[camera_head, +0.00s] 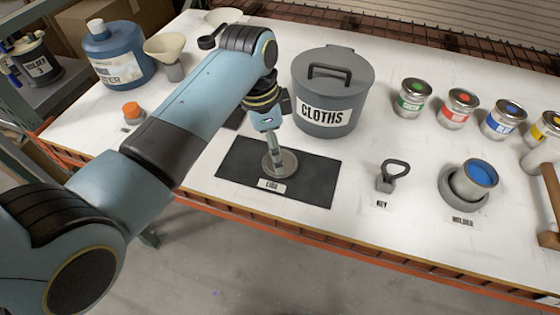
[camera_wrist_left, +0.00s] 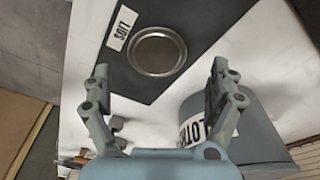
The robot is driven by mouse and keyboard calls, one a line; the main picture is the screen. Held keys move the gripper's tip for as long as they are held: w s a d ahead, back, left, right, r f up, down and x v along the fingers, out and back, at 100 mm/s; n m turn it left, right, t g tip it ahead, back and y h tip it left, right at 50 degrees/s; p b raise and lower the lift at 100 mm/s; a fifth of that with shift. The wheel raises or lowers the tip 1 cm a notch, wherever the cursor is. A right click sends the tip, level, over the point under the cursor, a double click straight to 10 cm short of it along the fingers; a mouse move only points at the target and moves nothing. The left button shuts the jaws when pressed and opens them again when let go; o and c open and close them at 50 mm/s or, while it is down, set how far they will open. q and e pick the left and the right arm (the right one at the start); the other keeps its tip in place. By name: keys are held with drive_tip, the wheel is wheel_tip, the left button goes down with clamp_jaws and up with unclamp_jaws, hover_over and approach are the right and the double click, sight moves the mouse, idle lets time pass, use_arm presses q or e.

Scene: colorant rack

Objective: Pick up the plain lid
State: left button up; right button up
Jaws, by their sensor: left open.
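The plain lid (camera_head: 289,169) is a round, flat, silver-grey metal disc. It lies on a dark mat (camera_head: 315,180) with a white label reading LIDS, and it also shows in the left wrist view (camera_wrist_left: 157,52). My left gripper (camera_head: 273,160) points down over the lid and hides part of it in the head view. In the left wrist view my left gripper (camera_wrist_left: 160,78) is open with nothing between its fingers, and the lid appears beyond the fingertips. The exact height above the lid is hard to tell. My right gripper is not in view.
A grey lidded bin (camera_head: 330,115) marked CLOTHS stands close behind and right of the mat. A key-like tool (camera_head: 391,177) and an open blue-paint can (camera_head: 476,178) in a round holder are further right. Several paint cans stand behind. A blue jug (camera_head: 118,60) is at left.

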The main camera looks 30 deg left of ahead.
use_arm(q)
drive_tip(key=f, duration=0.2)
drive_tip(key=d+f+p, duration=0.1)
drive_tip(key=f, duration=0.1)
drive_tip(key=shift+w+f, duration=0.2)
drive_tip(key=shift+f, duration=0.15)
drive_tip(key=c, duration=0.7)
